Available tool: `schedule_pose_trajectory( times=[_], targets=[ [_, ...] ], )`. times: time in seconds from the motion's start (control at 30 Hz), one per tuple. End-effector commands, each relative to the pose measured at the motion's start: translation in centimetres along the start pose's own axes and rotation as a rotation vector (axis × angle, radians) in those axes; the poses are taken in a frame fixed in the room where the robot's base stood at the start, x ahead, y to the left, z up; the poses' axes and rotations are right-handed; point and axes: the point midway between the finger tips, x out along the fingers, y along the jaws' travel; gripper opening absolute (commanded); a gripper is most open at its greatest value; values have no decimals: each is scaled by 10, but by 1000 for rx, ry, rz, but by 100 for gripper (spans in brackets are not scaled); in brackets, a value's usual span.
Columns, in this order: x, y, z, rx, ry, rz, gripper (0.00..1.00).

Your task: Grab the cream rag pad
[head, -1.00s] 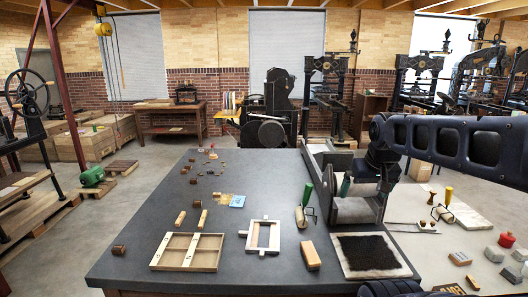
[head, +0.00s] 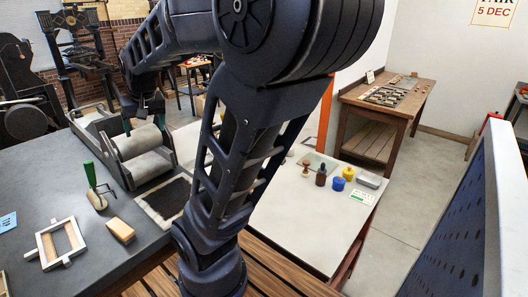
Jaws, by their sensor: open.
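I cannot pick out a cream rag pad with certainty in the head view; part of the pale table is hidden behind my arm. A dark fuzzy square pad with a pale border (head: 144,212) lies on the grey table, partly covered by my arm. My forearm reaches to the upper left, and my gripper (head: 150,112) hangs down at its end, small and dark, over the roller press. It is open, and nothing shows between its fingers.
The grey table (head: 30,165) holds a roller press (head: 140,160), a green-handled roller (head: 96,195), a wooden block (head: 120,231) and a wooden frame (head: 60,243). The pale table (head: 300,235) bears a brown bottle (head: 321,175), blue jar (head: 338,184), yellow jar (head: 348,174) and grey box (head: 370,180).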

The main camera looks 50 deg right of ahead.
Motion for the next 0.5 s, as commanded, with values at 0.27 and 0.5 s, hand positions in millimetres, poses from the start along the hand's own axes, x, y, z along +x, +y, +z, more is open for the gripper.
schedule_pose_trajectory(
  times=[0.27,0.5],
  targets=[
    [34,50,-68,238,-16,41,80],
    [69,108,-117,438,-19,91,80]
  ],
)
